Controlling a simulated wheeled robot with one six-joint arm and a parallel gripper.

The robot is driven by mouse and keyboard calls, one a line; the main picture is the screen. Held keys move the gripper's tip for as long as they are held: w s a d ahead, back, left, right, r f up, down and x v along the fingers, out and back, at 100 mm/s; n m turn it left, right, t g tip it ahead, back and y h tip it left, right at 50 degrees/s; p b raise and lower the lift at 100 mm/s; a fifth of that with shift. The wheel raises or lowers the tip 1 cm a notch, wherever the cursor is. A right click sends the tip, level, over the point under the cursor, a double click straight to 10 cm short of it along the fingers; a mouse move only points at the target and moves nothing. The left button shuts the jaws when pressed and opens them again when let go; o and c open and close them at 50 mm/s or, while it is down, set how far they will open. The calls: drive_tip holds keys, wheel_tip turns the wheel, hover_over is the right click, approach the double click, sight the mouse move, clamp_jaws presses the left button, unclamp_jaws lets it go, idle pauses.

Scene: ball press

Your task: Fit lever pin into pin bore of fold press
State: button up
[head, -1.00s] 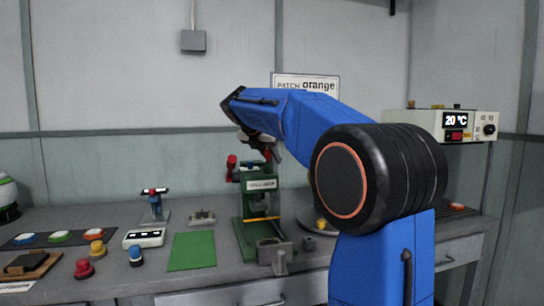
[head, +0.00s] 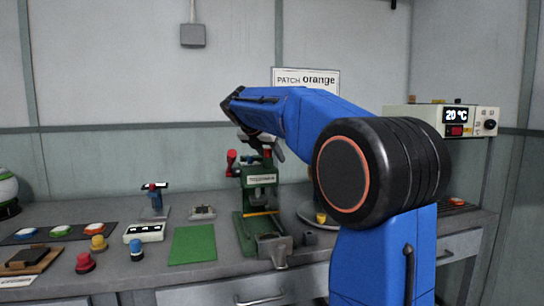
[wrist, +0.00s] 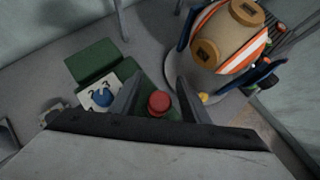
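The green fold press (head: 262,183) stands on the bench in the head view, with a pale label on its upper front. A small red round head (head: 267,153), which looks like the lever pin's top, shows at the press top under my gripper (head: 266,146). In the wrist view the red head (wrist: 159,103) lies between the two fingers of my gripper (wrist: 160,92), with gaps on both sides. My gripper looks open around it. The pin's shaft and the pin bore are hidden, so I cannot tell how deep the pin sits.
A red knob (head: 231,158) sits at the press's left side. A grey block (head: 273,249) stands in front. A green mat (head: 192,245), coloured knobs and a white box (head: 144,232) lie to the left. A round grey plate (head: 311,214) is close on the right, partly behind my arm.

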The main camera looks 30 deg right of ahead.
drive_tip(key=v, duration=1.7)
drive_tip(key=shift+a+r, duration=0.15)
drive_tip(key=shift+a, duration=0.05)
drive_tip(key=shift+s, duration=0.15)
drive_tip(key=s+a+f+m+y, duration=0.2)
drive_tip(key=s+a+f+m, duration=0.1)
drive_tip(key=s+f+m, duration=0.5)
drive_tip(key=s+a+f+m+y, duration=0.3)
drive_tip(key=s+f+m, duration=0.5)
drive_tip(key=s+f, duration=0.7)
drive_tip(key=s+a+f+m+y, duration=0.3)
drive_tip(key=s+f+m, duration=0.4)
drive_tip(key=s+f, duration=0.5)
wheel_tip(320, 180, down, 8)
drive_tip(key=shift+a+f+m, duration=0.1)
drive_tip(key=shift+a+m, duration=0.3)
drive_tip(key=shift+a, duration=0.1)
